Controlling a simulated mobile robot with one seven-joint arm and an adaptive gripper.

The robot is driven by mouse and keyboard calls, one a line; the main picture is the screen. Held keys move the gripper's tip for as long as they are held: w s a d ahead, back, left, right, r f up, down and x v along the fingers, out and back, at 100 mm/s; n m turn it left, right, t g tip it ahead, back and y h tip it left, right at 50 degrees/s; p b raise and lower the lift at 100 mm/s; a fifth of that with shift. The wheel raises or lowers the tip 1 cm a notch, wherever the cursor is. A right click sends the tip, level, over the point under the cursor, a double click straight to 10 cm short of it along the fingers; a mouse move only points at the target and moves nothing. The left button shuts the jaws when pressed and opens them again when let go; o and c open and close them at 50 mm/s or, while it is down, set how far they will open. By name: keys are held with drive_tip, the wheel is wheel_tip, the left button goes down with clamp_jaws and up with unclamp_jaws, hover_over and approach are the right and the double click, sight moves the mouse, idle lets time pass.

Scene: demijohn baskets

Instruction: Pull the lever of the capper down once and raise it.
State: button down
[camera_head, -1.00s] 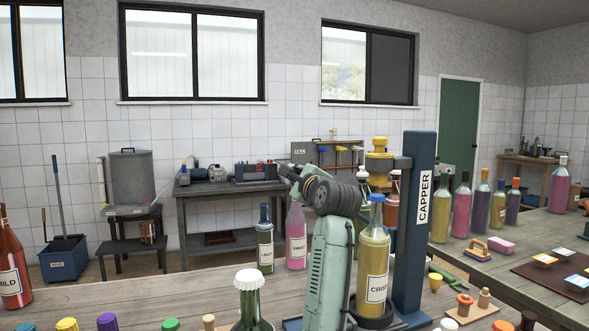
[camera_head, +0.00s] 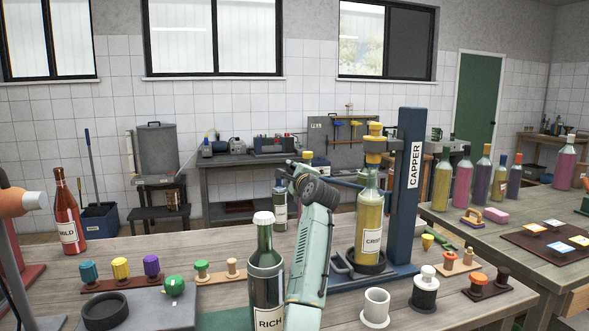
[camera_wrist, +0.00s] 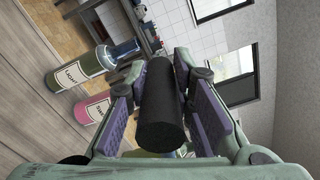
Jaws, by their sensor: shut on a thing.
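The capper (camera_head: 409,190) is a dark blue upright column lettered CAPPER, with a yellow head (camera_head: 375,133) at its top left. A yellow bottle (camera_head: 370,215) labelled CRISP stands upright below the head, in a dark ring on the base. My gripper (camera_head: 300,172) is left of the capper at about head height, mostly hidden behind my own wrist. In the wrist view, the purple-padded fingers are shut on a black cylindrical grip of the lever (camera_wrist: 160,108). The rest of the lever is hard to make out.
A dark green bottle (camera_head: 266,275) labelled RICH stands just left of my forearm, at the front. A white cup (camera_head: 376,307) and a black-and-white stopper piece (camera_head: 425,288) stand front right. A bottle labelled LIGHT (camera_wrist: 80,72) is near the gripper.

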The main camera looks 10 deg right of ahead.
drive_tip(key=shift+d+f, duration=0.1)
drive_tip(key=shift+f, duration=0.2)
drive_tip(key=c, duration=1.4)
unclamp_jaws()
drive_tip(key=shift+s, duration=0.15)
drive_tip(key=shift+s+d, duration=0.1)
drive_tip(key=shift+s, duration=0.15)
drive_tip(key=s, duration=1.1)
drive_tip(key=shift+s+r, duration=0.1)
